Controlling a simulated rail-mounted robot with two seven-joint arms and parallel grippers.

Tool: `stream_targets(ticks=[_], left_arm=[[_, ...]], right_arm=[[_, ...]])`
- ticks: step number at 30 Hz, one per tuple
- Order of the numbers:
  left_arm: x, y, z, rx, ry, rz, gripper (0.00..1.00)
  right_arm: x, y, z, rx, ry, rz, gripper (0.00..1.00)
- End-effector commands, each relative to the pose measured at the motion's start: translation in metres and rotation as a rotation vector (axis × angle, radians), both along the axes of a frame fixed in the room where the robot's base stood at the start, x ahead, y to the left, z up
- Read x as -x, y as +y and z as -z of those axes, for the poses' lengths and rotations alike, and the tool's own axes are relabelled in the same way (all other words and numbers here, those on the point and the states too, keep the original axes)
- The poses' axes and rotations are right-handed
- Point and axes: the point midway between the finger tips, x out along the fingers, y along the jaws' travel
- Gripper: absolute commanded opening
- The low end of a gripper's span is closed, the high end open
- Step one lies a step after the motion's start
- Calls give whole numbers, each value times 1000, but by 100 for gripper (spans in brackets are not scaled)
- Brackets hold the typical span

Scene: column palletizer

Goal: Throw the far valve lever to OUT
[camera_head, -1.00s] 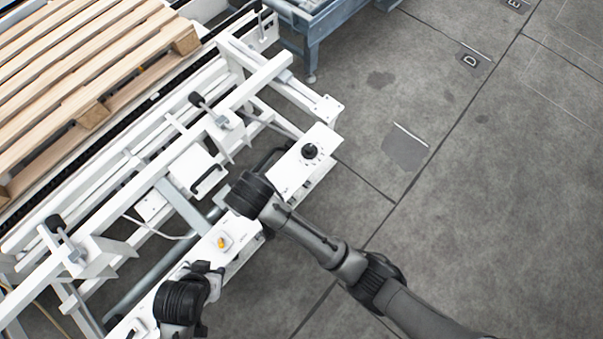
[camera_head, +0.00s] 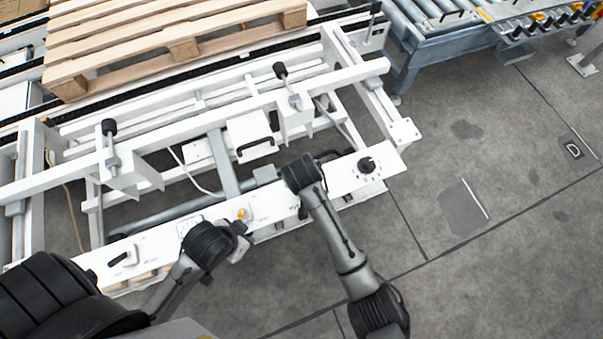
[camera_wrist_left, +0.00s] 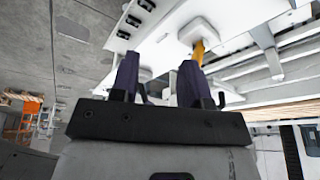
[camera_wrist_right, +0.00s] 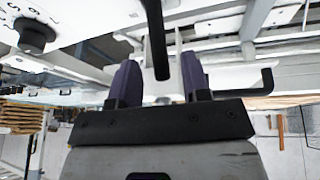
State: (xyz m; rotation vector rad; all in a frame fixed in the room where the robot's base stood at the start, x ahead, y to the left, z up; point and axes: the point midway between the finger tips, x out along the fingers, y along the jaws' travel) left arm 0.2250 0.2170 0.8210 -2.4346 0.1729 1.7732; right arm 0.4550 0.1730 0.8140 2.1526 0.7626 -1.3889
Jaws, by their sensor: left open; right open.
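Two levers with black knobs stand on white brackets on the frame in the head view: one (camera_head: 280,70) at centre and one (camera_head: 109,128) at left. I cannot tell from the pictures which is the far valve lever, and no OUT mark is readable. My right gripper (camera_wrist_right: 157,75) is open; in its wrist view a black bar (camera_wrist_right: 154,35) shows between and above its fingers, and I cannot tell whether they touch it. My left gripper (camera_wrist_left: 158,70) is open, with a yellow post (camera_wrist_left: 198,50) near one fingertip. In the head view both sets of fingers are mostly hidden by the wrists.
A white control panel (camera_head: 335,180) runs along the front, with a black rotary knob (camera_head: 367,165), a yellow button (camera_head: 241,213) and a black switch (camera_head: 122,258). A wooden pallet (camera_head: 180,45) lies behind the frame. A roller conveyor (camera_head: 425,15) stands back right.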

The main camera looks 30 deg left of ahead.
Motion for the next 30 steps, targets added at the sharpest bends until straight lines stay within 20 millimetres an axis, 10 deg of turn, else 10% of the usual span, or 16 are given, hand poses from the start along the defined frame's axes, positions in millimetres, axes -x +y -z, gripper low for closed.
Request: stream_targets(ticks=[21, 30], left_arm=[[-1, 0, 13, -1, -1, 0, 42], [-1, -2, 13, 7, -1, -5, 42]], right_arm=[[-12, 7, 32, -1, 1, 0, 43], [-12, 7, 32, -1, 1, 0, 16]])
